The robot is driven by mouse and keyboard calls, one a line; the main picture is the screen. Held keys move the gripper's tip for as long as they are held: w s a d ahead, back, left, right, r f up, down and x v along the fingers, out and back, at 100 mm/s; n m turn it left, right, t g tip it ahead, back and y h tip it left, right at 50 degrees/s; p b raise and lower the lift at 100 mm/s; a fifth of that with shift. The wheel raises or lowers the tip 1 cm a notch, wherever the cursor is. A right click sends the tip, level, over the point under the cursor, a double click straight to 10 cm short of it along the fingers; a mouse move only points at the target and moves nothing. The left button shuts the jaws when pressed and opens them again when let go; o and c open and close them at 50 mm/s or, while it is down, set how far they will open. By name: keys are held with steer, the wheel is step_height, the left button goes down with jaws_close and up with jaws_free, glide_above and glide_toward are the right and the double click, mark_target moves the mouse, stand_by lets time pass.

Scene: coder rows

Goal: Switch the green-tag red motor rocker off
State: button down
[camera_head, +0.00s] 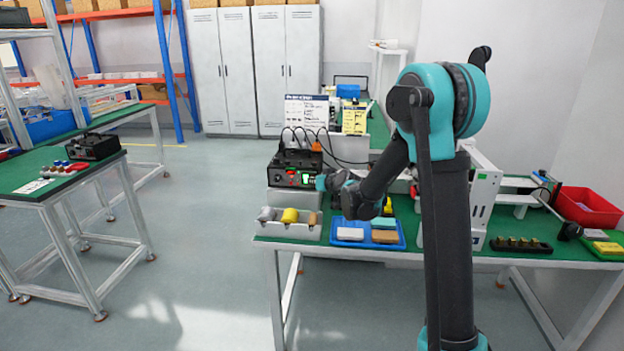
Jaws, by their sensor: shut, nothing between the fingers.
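A black control box (292,159) stands on a grey block at the left end of the green-topped bench. Its front carries small red parts and a lit green patch (307,178). These are too small to tell which is the green-tag red motor rocker or how it is set. My arm reaches in from the right, and my gripper (322,183) is close to the right side of the box's front face. It is shut and holds nothing. My wrist partly hides the fingers, and I cannot tell whether they touch the box.
In front of the box are a grey bin (293,230) with yellow and grey items and a blue tray (401,242) with blocks. A red bin (588,208) stands at the right. Another black box (92,147) sits on the left table (30,175). The floor between is clear.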

steer(key=shift+s, duration=0.15)
steer(key=shift+s+f, duration=0.1)
steer(key=shift+s, duration=0.45)
steer(key=shift+s+a+f, duration=0.1)
steer(key=shift+s+f, duration=0.1)
steer(key=shift+s, duration=1.05)
steer(key=shift+s+f, duration=0.2)
steer(key=shift+s, duration=1.05)
